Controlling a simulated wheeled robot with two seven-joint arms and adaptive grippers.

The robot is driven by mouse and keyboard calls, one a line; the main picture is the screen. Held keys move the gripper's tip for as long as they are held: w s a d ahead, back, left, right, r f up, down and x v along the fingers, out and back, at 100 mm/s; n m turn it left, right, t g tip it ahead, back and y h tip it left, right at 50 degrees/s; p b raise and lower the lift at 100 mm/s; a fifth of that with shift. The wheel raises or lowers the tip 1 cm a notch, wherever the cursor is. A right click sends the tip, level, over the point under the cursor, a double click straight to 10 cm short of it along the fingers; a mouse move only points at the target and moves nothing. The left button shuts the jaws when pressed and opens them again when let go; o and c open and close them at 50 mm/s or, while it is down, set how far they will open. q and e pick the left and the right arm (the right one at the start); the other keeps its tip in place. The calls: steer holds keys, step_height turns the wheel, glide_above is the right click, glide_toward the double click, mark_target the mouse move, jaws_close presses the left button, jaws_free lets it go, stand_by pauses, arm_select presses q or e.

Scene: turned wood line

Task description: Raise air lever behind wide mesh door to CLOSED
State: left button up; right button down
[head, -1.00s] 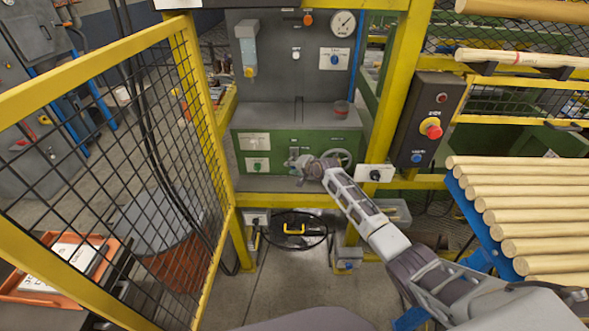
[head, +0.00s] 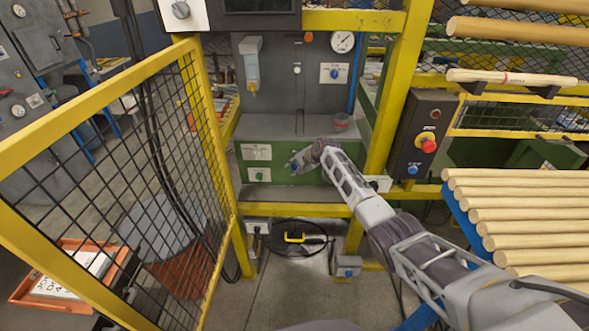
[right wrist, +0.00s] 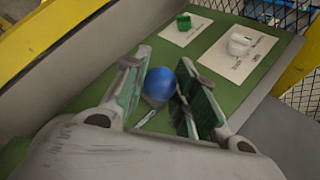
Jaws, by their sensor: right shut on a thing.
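The wide mesh door (head: 150,150) stands open at the left of the head view. Behind its opening is a green machine front (head: 225,185) with white labels. My right gripper (head: 297,166) is at this front, right of the two labels. In the right wrist view my right gripper (right wrist: 163,80) is shut on a blue ball knob (right wrist: 160,83), the end of the air lever. Its fingers flank the knob. The lever's arm and any mark for its position are mostly hidden by the gripper. My left gripper is not in view.
A yellow post (head: 385,120) stands close to the right of my arm, with a control box (head: 420,140) bearing a red button. Wooden rods (head: 520,215) lie at the right. A green knob (right wrist: 184,21) and a white switch (right wrist: 239,44) sit near the gripper.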

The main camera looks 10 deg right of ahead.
steer(key=shift+w+r, duration=0.15)
steer(key=shift+r, duration=0.1)
stand_by(0.3)
steer(key=c, duration=1.1)
jaws_free()
steer(key=shift+f, duration=0.1)
steer(key=shift+d, duration=0.1)
steer(key=v, duration=1.2)
